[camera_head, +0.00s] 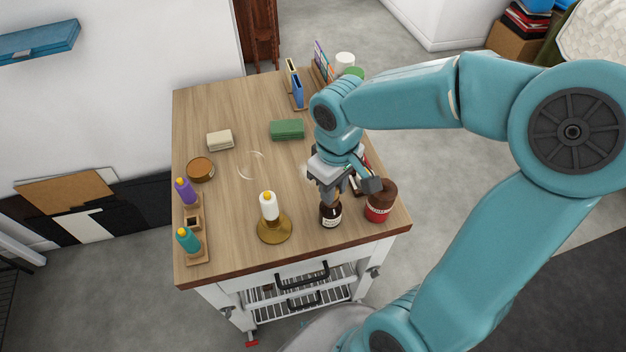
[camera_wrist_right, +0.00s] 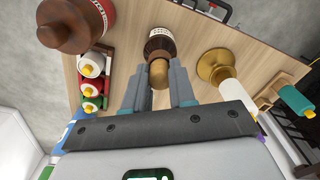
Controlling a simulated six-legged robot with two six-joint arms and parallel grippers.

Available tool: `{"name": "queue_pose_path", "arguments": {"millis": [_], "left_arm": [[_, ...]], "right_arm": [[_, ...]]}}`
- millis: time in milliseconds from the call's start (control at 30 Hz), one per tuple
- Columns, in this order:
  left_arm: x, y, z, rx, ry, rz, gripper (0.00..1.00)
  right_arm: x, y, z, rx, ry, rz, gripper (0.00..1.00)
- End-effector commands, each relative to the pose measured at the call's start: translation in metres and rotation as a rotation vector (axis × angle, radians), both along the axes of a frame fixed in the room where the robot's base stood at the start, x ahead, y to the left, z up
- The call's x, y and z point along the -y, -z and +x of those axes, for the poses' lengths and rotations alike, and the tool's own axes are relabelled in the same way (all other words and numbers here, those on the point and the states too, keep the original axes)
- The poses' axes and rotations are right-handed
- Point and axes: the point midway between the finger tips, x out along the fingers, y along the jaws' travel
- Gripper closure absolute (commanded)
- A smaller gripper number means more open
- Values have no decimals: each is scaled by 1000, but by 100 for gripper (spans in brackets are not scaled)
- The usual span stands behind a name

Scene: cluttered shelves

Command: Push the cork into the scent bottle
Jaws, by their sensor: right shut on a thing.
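The scent bottle (camera_head: 330,214) is dark brown with a pale label and stands upright near the table's front edge. It also shows in the right wrist view (camera_wrist_right: 161,43). The cork (camera_wrist_right: 158,74) is light brown and lies in line with the bottle's mouth. My right gripper (camera_head: 333,194) is above the bottle, pointing down, and is shut on the cork. In the right wrist view its two fingers (camera_wrist_right: 160,82) stand on either side of the cork. I cannot tell how deep the cork sits in the neck. My left gripper is not in view.
A brown-topped jar with a red label (camera_head: 379,207) stands close right of the bottle. A white candle-like piece (camera_head: 268,206) stands on a brass base (camera_head: 274,229) to the left. The table's middle is mostly clear.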

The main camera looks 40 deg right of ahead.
Motion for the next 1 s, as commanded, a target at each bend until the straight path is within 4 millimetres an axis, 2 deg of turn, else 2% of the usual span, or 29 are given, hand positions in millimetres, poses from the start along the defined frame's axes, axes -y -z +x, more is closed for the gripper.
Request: {"name": "queue_pose_path", "arguments": {"millis": [533,567,633,1000], "left_arm": [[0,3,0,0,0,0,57],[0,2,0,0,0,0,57],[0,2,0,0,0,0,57],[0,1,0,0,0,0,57]], "right_arm": [[0,3,0,-1,0,0,100],[0,3,0,-1,0,0,69],[0,3,0,-1,0,0,46],[0,-3,0,1,0,0,45]]}}
